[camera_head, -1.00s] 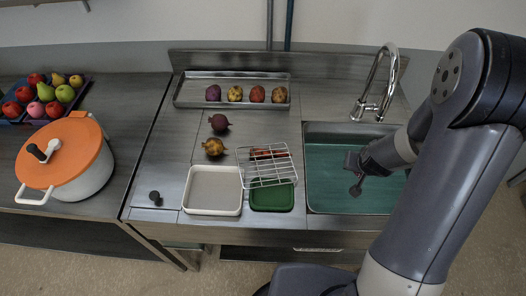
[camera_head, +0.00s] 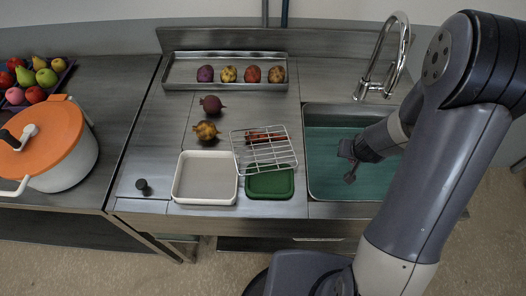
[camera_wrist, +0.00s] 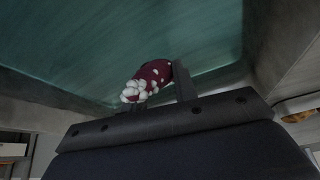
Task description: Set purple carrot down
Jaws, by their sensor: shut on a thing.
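My gripper (camera_head: 350,172) is over the right-hand sink (camera_head: 330,188) in the head view. In the wrist view my gripper (camera_wrist: 165,88) is shut on the purple carrot (camera_wrist: 155,72), a dark red-purple piece with a cluster of white blobs on its near end. The teal sink bottom shows behind it, and the carrot looks held above it. In the head view the carrot is too small and dark to make out clearly.
Left of the sink are a wire rack (camera_head: 264,149) with a reddish thing at it, a green tray (camera_head: 270,184) and an empty white tray (camera_head: 205,178). The faucet (camera_head: 387,62) rises behind the sink. A long metal tray (camera_head: 226,68) holds several vegetables. An orange-lidded pot (camera_head: 48,140) stands left.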

